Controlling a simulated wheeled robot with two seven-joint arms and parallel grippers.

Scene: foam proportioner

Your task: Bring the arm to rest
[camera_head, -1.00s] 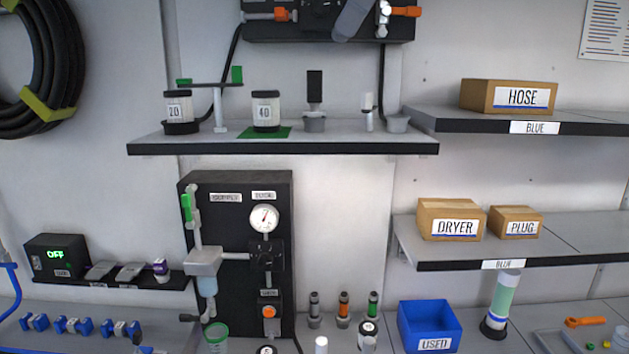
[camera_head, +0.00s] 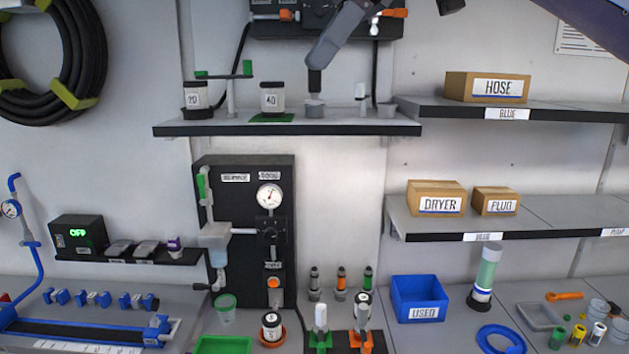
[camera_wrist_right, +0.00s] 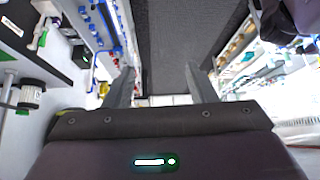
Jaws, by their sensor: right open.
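My right gripper (camera_head: 384,36) shows at the top of the head view, cut off by the frame edge. A grey finger reaches down in front of the upper wall panel, and a dark tip shows farther right. In the right wrist view the gripper (camera_wrist_right: 160,87) is open, with two grey fingers apart and nothing between them. Beyond the fingers is a dark textured surface. A dark purple part of my arm crosses the upper right corner of the head view. My left gripper is not in view.
The upper shelf (camera_head: 290,130) holds labelled jars and a stand, below the grey finger in the picture. Boxes stand on the right shelves (camera_head: 530,222). The bench holds a blue USED bin (camera_head: 418,298), a clear cylinder (camera_head: 487,272) and small parts. A black gauge panel (camera_head: 247,245) stands centre left.

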